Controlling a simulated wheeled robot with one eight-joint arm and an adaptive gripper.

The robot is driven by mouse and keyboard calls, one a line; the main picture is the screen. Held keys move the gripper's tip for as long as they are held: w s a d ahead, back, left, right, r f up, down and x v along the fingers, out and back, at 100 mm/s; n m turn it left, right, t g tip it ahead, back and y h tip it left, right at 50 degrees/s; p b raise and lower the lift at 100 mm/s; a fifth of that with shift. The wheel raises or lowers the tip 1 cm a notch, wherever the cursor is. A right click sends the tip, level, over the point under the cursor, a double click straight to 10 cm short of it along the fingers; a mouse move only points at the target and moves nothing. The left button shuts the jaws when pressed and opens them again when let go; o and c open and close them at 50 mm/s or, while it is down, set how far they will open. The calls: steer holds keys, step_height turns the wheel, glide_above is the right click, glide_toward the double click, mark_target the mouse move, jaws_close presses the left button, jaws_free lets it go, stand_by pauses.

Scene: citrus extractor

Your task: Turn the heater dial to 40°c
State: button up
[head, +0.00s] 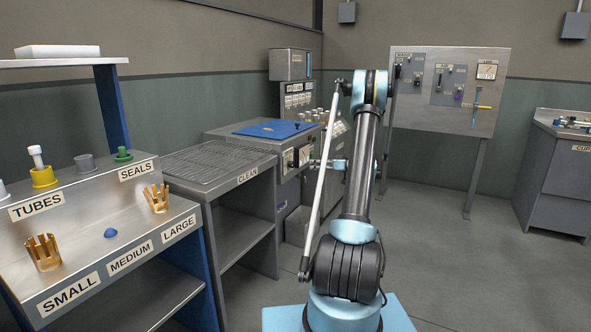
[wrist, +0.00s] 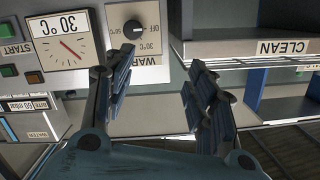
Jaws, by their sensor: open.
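The wrist view is upside down. The heater dial (wrist: 132,30) is a dark round knob on a pale panel with OFF and 30°C marks; a label starting WAR is partly hidden. I cannot tell exactly where its pointer sits. The left finger appears near the dial and overlaps the panel; I see no grip on the knob.
The heater's front panel (head: 290,160) faces right below a blue top (head: 275,129). The CLEAN rack (head: 205,166) adjoins it. A sorting bench (head: 120,262) with tubes and seals stands at left. The floor at right is clear.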

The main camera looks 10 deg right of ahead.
steer(key=t+y, duration=0.1)
glide_toward(293, 165)
steer(key=shift+n, duration=0.4)
steer(key=x, duration=0.8)
steer(key=shift+w+a+f, duration=0.1)
steer(key=shift+w+a, duration=0.1)
steer(key=shift+w, duration=0.1)
steer(key=c, duration=1.1)
